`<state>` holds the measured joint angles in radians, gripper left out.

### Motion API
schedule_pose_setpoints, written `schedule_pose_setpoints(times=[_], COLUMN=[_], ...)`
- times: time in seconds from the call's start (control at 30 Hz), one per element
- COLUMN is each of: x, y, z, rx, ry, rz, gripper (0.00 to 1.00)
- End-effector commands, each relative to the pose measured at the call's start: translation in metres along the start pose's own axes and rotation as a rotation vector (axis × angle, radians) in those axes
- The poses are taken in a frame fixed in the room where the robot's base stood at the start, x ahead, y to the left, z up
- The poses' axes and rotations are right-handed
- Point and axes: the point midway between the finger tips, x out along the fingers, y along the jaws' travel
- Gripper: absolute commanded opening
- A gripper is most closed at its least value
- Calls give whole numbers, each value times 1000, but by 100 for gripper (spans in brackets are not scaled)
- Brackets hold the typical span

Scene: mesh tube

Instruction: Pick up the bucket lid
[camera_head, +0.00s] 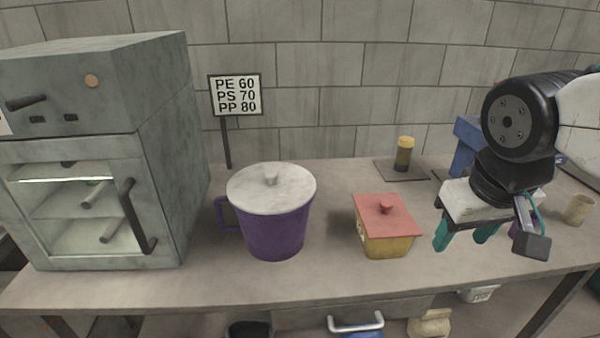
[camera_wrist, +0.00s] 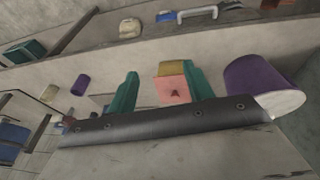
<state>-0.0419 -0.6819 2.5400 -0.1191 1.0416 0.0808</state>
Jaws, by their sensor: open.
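The bucket (camera_head: 272,232) is purple with a side handle and stands upright on the bench. Its pale grey-white lid (camera_head: 290,184), with a small round knob in the middle, lies on top of it. In the wrist view the purple bucket (camera_wrist: 258,80) is at the right, with part of its pale lid (camera_wrist: 282,103) showing. My gripper (camera_head: 463,239) is open and empty, with teal fingers pointing down. It is above the right part of the bench, well to the right of the bucket and lid. The fingers also show in the wrist view (camera_wrist: 162,92).
A yellow box (camera_head: 385,245) with a red lid stands between the bucket and my gripper. A grey oven-like cabinet (camera_head: 165,150) is left of the bucket. A sign (camera_head: 235,95) on a post stands behind it. A yellow-and-dark cylinder (camera_head: 404,155) stands at the back; a beige cup (camera_head: 579,209) is far right.

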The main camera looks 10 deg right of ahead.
Motion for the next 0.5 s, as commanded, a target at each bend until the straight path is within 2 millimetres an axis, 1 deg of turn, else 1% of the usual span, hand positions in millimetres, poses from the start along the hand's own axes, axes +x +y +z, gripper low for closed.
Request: schedule_pose_setpoints(times=[0.03, 0.07, 0.1, 0.13, 0.17, 0.2, 0.27, 0.3, 0.37, 0.4, 0.47, 0.5], x=[8, 12, 18, 22, 26, 30, 37, 41, 48, 53, 61, 65], y=[6, 10, 14, 16, 17, 14, 3, -9, -34, -54, -87, -108], z=[-26, -45, -72, -93, -114, -142, -180, -203, -232, -247, -261, -267], rx=[-12, -20, -36, -53, -74, -107, -167, -214, -292, -343, -419, -468], ry=[62, 113, 189, 248, 310, 392, 511, 585, 687, 744, 810, 844], rz=[40, 65, 94, 111, 122, 126, 107, 78, 12, -48, -159, -234], gripper=[51, 51, 51, 51, 51, 51, 51, 51, 51, 51, 51, 51])
